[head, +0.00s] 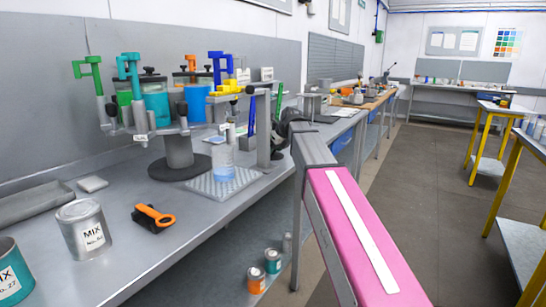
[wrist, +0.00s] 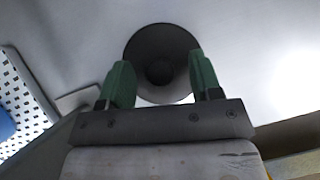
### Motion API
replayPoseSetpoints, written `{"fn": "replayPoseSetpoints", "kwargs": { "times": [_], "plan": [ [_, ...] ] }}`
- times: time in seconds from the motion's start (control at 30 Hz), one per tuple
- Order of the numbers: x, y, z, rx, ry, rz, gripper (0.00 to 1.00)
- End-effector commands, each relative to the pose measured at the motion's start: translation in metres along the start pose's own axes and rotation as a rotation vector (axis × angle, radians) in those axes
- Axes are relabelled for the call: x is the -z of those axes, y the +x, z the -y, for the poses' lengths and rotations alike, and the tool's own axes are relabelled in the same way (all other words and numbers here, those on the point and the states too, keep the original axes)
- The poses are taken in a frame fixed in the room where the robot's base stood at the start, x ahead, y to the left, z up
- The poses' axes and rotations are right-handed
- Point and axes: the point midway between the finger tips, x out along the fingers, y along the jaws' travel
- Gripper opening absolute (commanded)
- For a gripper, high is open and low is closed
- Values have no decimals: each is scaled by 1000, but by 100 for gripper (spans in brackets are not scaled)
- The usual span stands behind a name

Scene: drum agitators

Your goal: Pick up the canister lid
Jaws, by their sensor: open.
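A dark round piece with a darker knob-like centre, which looks like the canister lid (wrist: 160,42), shows in the wrist view against the pale grey bench top. My gripper (wrist: 162,78) is open, with its two green fingers at the left and right of the lid's near part. The lid lies between and beyond the fingertips. I cannot tell whether the fingers touch it. In the head view my pink arm reaches along the bench's front edge. The lid cannot be made out there.
A perforated tray (head: 207,187) holding a clear beaker (head: 222,160) is on the bench; a mixing stand (head: 180,150) with coloured clamps rises behind it. The aisle floor at right is clear.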

Motion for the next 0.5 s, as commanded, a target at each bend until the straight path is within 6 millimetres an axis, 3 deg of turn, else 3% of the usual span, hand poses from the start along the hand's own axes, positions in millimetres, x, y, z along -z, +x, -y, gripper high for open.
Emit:
{"fn": "replayPoseSetpoints", "kwargs": {
  "times": [0.07,0.1,0.23,0.27,0.5],
  "plan": [
    [0,0,0,0,0,0,59],
    [0,0,0,0,0,0,52],
    [0,0,0,0,0,0,10],
    [0,0,0,0,0,0,6],
    [0,-1,0,0,0,0,5]
  ]
}}
